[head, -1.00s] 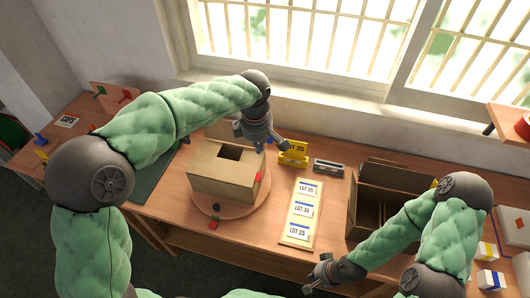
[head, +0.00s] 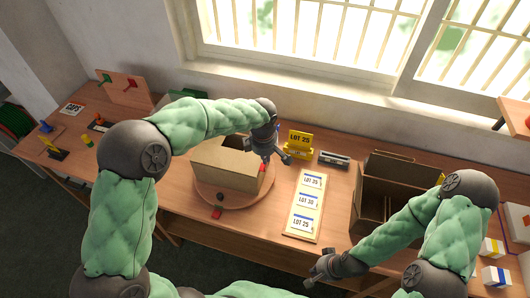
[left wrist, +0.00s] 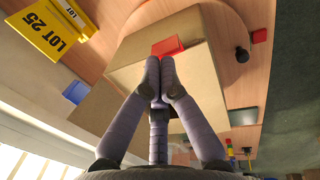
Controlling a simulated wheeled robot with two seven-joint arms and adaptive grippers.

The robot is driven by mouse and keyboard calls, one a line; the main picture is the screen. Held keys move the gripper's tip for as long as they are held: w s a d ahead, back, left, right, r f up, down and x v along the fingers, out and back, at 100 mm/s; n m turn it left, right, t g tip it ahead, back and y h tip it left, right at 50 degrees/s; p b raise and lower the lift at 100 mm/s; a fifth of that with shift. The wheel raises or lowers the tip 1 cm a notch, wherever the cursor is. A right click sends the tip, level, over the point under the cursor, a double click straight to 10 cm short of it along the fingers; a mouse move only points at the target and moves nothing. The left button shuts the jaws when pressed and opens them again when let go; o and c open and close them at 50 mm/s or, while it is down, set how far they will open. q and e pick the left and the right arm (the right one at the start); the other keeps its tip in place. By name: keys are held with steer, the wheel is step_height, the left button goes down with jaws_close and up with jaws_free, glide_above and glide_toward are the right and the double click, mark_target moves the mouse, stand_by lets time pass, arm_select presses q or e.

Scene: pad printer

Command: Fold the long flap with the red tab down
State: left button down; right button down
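The cardboard box (head: 225,177) stands on a round wooden turntable (head: 206,199). The red tab (head: 263,167) is at the box's right end in the head view. In the left wrist view the red tab (left wrist: 168,46) lies on cardboard just beyond my fingertips. My left gripper (head: 275,160) is at the box's right end, and its fingertips (left wrist: 160,62) are together, close to the tab. Whether they touch it is unclear. My arm hides part of the box's top. A blue tab (left wrist: 75,92) shows beside the box. My right gripper (head: 318,270) is at the table's front edge, away from the box.
A yellow LOT 25 sign (head: 299,140) stands close behind my left gripper. A label board (head: 306,205) lies right of the turntable. A divided carton (head: 392,190) stands further right. A black knob (head: 220,197) and a red block (head: 217,213) are at the turntable's front.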

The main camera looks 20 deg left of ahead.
arm_select(q)
steer(key=shift+f, duration=0.25)
